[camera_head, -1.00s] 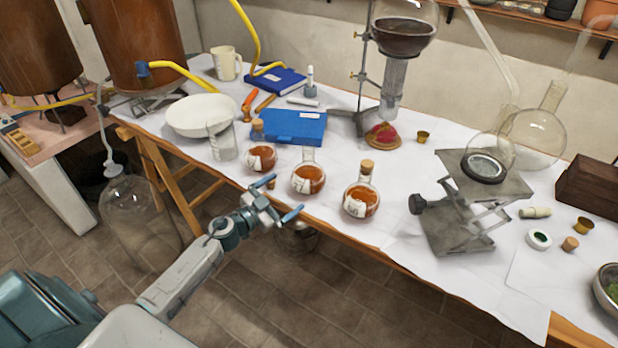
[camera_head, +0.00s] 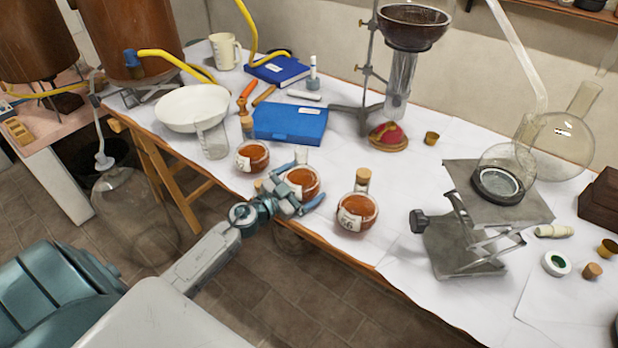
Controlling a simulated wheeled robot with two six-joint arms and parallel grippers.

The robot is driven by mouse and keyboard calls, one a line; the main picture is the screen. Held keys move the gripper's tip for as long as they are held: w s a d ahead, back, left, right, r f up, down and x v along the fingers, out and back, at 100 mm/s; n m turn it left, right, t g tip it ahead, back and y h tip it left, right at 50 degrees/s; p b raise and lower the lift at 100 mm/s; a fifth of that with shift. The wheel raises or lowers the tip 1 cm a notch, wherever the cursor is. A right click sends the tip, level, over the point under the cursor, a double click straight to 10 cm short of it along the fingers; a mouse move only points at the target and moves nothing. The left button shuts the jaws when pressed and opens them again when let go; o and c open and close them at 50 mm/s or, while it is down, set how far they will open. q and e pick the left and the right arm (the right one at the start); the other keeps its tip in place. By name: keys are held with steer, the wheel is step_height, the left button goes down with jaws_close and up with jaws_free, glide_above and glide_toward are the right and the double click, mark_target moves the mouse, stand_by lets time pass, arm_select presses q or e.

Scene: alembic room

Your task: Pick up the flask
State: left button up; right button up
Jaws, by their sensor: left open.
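Three small round flasks of amber liquid with labels stand in a row near the table's front edge: the left flask (camera_head: 252,157), the middle flask (camera_head: 304,181) and the right flask (camera_head: 357,213). The left and right ones have corks. My left gripper (camera_head: 293,190) is open at the front of the middle flask, its fingers spread to either side and covering its lower part. I cannot tell whether they touch the glass. My right gripper is not in view.
A glass beaker (camera_head: 212,140), a white bowl (camera_head: 190,108) and a blue case (camera_head: 290,124) lie behind the flasks. A lab jack (camera_head: 465,240) bearing a clear flask (camera_head: 505,172) stands to the right. The table's front edge runs just below the flasks.

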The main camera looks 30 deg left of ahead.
arm_select(q)
steer(key=shift+s+r, duration=0.3)
steer(key=shift+c, duration=0.2)
steer(key=c, duration=1)
steer(key=shift+w, duration=0.1)
